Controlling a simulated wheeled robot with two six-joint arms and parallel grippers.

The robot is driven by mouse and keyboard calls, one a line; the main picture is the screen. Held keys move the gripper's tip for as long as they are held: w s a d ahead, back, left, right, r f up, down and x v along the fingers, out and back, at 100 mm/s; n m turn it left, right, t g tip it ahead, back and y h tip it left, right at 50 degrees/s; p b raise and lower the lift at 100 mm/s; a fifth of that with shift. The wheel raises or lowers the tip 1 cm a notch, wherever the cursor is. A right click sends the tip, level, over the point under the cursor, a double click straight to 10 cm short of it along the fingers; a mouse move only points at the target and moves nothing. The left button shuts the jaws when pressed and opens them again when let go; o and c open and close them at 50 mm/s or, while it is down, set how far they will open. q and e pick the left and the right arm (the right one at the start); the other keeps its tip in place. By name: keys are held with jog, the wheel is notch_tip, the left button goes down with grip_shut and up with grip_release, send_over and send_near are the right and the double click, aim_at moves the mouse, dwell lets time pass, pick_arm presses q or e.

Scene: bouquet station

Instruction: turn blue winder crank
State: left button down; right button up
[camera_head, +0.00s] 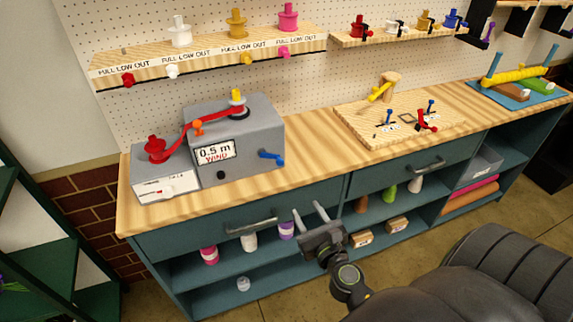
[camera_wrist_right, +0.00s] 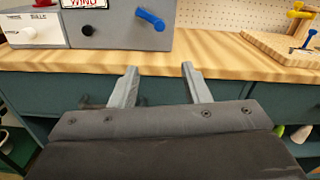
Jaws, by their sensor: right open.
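The blue winder crank (camera_head: 271,158) sticks out from the lower right of the grey winder box's front face. The winder box (camera_head: 245,130) stands on the wooden bench and carries a "0.5 m WIND" display (camera_head: 214,152). In the right wrist view the blue crank (camera_wrist_right: 150,19) is at the top, beyond the fingertips. My right gripper (camera_head: 310,213) is open and empty in front of the bench's drawers, below and apart from the crank; its two fingers also show in the right wrist view (camera_wrist_right: 158,72). My left gripper is not in view.
A red ribbon (camera_head: 195,127) runs from a red spool on the small white-fronted box (camera_head: 165,180) to the winder top. A wooden board (camera_head: 400,120) with small tools lies to the right. The bench edge and drawer handle (camera_head: 252,228) are near my right gripper.

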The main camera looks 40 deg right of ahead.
jog(key=r, duration=0.1)
jog(key=p, duration=0.2)
send_near(281, 164)
jog(key=shift+n, duration=0.3)
jog(key=x, duration=0.8)
jog(key=shift+w+d+r, duration=0.1)
jog(key=shift+w, duration=0.1)
grip_shut()
jog(key=shift+b, duration=0.35)
jog(key=a+f+m+b, duration=0.1)
jog(key=a+m+b, duration=0.1)
jog(key=m, duration=0.4)
jog(key=w+a+m+b, duration=0.1)
jog(key=m+b, duration=0.2)
jog(key=m, duration=0.3)
jog(key=a+f+m+b, duration=0.1)
jog(key=a+m+b, duration=0.1)
jog(key=m, duration=0.3)
jog(key=shift+w+a+f+m+b, duration=0.15)
jog(key=shift+a+f+m+b, duration=0.25)
jog(key=shift+b, duration=0.15)
